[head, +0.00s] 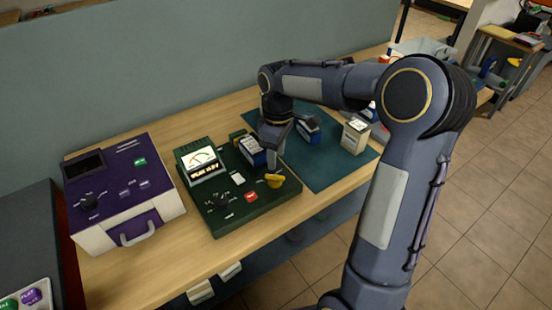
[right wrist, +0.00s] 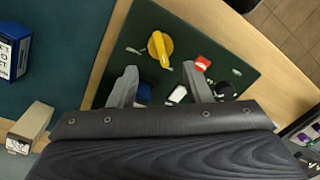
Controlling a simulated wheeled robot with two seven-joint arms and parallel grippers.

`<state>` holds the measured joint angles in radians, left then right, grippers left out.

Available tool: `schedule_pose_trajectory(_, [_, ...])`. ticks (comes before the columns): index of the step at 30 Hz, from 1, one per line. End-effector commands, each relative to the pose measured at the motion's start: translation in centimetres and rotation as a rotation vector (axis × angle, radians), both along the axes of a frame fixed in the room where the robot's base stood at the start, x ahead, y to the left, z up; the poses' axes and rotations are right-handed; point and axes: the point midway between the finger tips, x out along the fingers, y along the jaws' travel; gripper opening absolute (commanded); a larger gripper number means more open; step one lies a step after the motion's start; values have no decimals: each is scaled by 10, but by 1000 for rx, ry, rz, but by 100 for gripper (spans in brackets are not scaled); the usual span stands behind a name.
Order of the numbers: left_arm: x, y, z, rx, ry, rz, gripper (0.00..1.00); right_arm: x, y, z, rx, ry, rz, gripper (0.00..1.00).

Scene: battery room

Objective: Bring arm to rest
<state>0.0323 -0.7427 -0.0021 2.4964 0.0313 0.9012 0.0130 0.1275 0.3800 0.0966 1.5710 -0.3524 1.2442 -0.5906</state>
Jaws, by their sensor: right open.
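My right arm reaches in from the right in the head view. Its gripper (head: 274,158) points down over the green tester board (head: 225,222), beside a blue and white battery (head: 252,151) standing on that board. In the right wrist view the two fingers of the gripper (right wrist: 160,68) are apart, with nothing seen held between them. The board (right wrist: 150,22) lies beyond the fingertips, with a yellow knob (right wrist: 160,48), a red button (right wrist: 203,63) and part of a blue thing (right wrist: 144,92) close to the left finger. My left gripper is not in view.
A purple and white device (head: 125,190) stands left on the wooden table (head: 183,247). A teal mat (head: 322,178) lies right of the board, bearing a blue battery (head: 308,129) and a cream box-shaped battery (head: 355,136). A grey-green partition (head: 200,55) runs behind the table.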

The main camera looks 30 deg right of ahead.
Motion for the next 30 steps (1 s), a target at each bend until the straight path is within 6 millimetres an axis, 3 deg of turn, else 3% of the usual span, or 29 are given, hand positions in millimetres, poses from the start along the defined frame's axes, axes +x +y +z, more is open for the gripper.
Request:
schedule_pose_trajectory(12, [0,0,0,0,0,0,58,-1,0,0,1,-1,-1,44])
schedule_pose_trajectory(16, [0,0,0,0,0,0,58,-14,2,13,13,-30,-44,44])
schedule_pose_trajectory(20, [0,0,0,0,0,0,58,-54,8,39,55,-102,-169,44])
schedule_pose_trajectory(24, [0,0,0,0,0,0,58,-113,22,58,143,-195,-363,44])
schedule_pose_trajectory(30, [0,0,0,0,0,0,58,-187,49,55,303,-295,-628,44])
